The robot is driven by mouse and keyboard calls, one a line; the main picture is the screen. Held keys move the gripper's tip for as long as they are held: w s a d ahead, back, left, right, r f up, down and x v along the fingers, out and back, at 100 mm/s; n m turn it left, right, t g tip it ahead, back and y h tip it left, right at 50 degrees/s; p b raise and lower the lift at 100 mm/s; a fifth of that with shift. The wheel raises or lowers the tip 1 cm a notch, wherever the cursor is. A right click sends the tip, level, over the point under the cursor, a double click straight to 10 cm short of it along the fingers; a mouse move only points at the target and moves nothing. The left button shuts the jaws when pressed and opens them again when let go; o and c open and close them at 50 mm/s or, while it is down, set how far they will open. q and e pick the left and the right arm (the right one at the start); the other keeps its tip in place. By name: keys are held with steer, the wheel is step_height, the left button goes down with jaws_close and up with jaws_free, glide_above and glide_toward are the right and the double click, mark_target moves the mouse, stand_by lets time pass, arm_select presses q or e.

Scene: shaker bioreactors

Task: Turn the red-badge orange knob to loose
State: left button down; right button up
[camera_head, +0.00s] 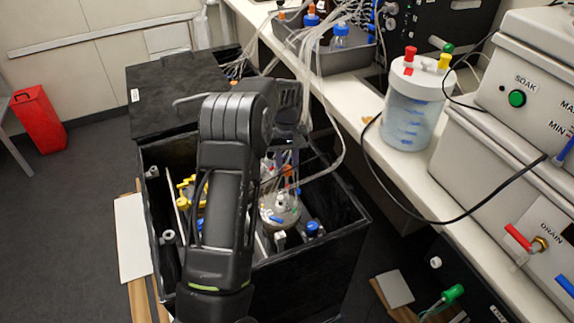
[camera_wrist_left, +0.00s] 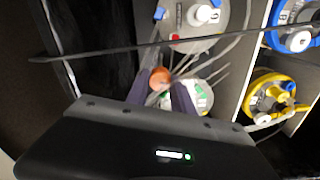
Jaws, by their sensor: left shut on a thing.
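The orange knob (camera_wrist_left: 159,78) shows between the fingertips of my left gripper (camera_wrist_left: 161,92) in the left wrist view. The gripper is shut on it. A grey vessel lid (camera_wrist_left: 208,40) with a red badge (camera_wrist_left: 175,37) and a white cap lies just above the knob. In the head view my left gripper (camera_head: 288,153) points down into the black box, and a bit of orange (camera_head: 288,171) shows below it. My arm hides part of the box there. My right gripper is in neither view.
The black box (camera_head: 345,215) holds several vessels with tubes. In the wrist view a green-badged lid (camera_wrist_left: 203,98), a yellow-topped vessel (camera_wrist_left: 270,95) and a blue-topped vessel (camera_wrist_left: 294,40) stand close by. A dark cable (camera_wrist_left: 110,53) crosses the view. A bench (camera_head: 440,190) runs along the right.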

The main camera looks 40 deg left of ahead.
arm_select(q)
steer(key=shift+n, duration=1.6)
steer(key=c, duration=1.1)
jaws_free()
steer(key=shift+r, duration=3.9)
